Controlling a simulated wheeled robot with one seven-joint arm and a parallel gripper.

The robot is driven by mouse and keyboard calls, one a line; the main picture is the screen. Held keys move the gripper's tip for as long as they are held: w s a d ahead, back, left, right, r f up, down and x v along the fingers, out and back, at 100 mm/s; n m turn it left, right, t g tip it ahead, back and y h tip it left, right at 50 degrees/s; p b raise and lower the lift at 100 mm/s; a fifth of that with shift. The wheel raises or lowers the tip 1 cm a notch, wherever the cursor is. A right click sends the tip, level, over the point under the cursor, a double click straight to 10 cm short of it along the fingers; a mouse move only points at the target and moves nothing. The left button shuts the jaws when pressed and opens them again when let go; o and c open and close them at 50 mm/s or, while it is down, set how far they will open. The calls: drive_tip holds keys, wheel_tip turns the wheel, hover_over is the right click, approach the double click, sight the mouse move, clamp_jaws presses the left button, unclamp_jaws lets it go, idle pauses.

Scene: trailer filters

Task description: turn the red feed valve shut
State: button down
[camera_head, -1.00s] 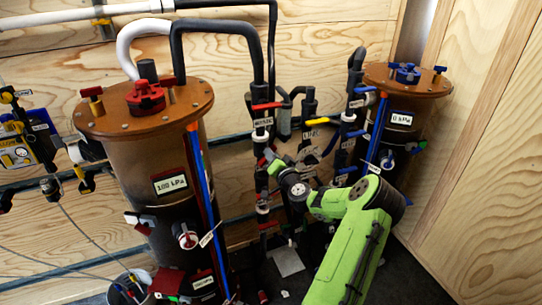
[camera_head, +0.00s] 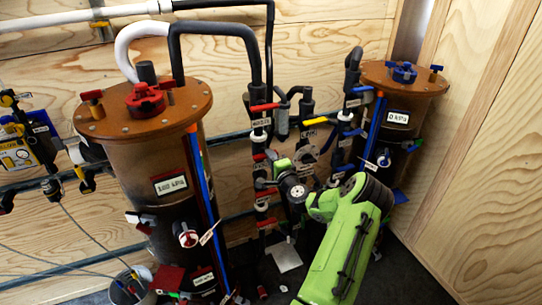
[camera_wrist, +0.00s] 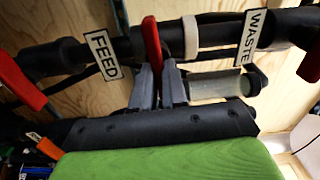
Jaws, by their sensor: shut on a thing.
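In the wrist view the red feed valve lever (camera_wrist: 152,45) stands between the grey fingers of my gripper (camera_wrist: 160,85), which is shut on it. The lever points across the black pipe (camera_wrist: 60,55), roughly at a right angle to it. A white FEED tag (camera_wrist: 103,54) hangs just left of the lever. In the head view my gripper (camera_head: 268,184) is at the vertical black pipe between the two tanks. The held lever is small there, and partly hidden by the gripper.
A WASTE tag (camera_wrist: 251,37) and other red handles (camera_wrist: 20,80) lie close by in the wrist view. The large brown-lidded tank (camera_head: 150,160) stands left of my arm, the smaller tank (camera_head: 400,100) to the right. Pipes and valves crowd the wall behind my gripper.

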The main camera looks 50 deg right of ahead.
drive_tip(key=shift+f+m, duration=0.1)
drive_tip(key=shift+m, duration=0.3)
drive_tip(key=c, duration=1.2)
unclamp_jaws()
drive_tip(key=shift+o, duration=0.2)
drive_tip(key=b+v, duration=0.2)
drive_tip(key=v, duration=1.3)
drive_tip(key=shift+s+a, duration=0.15)
drive_tip(key=shift+s, duration=0.2)
